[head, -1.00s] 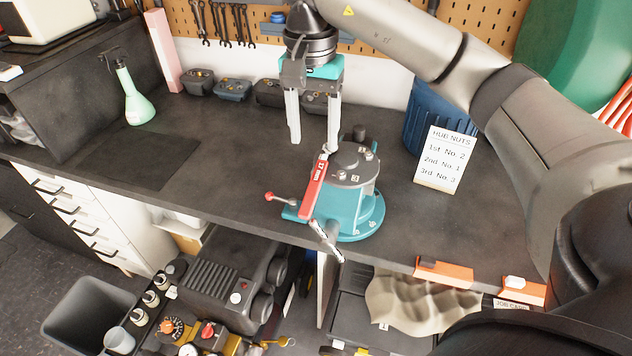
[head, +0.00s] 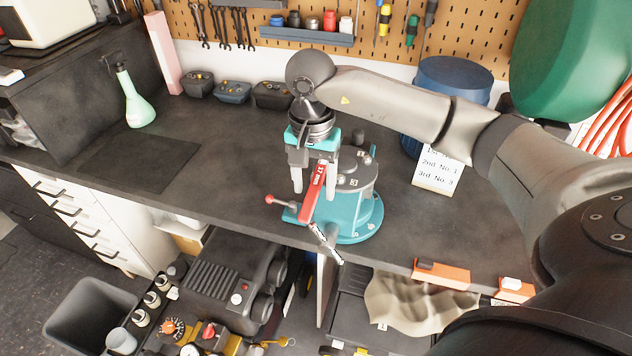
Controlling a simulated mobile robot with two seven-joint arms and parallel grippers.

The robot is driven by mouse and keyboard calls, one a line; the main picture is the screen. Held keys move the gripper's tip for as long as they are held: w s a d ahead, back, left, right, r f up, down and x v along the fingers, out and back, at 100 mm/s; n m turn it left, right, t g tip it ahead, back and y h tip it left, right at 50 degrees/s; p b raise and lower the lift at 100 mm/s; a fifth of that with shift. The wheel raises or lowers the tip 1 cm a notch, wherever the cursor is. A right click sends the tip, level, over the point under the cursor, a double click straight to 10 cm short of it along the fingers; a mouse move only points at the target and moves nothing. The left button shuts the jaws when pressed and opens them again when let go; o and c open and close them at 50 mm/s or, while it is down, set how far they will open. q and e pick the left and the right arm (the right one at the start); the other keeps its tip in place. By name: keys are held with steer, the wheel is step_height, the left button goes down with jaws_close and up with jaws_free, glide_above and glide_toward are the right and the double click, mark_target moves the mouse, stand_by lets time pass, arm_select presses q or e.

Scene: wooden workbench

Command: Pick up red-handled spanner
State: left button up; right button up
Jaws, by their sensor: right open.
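The red-handled spanner (head: 313,196) leans on the teal round fixture (head: 358,217) on the workbench. The upper end of the handle is partly hidden behind the gripper. My left gripper is not in view.
A hub nuts card (head: 438,172) and a blue bin (head: 455,75) are farther right. A green spray bottle (head: 138,108) stands at the left. The bench's left middle is clear.

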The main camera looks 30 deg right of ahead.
jaws_close()
stand_by(0.5)
stand_by(0.9)
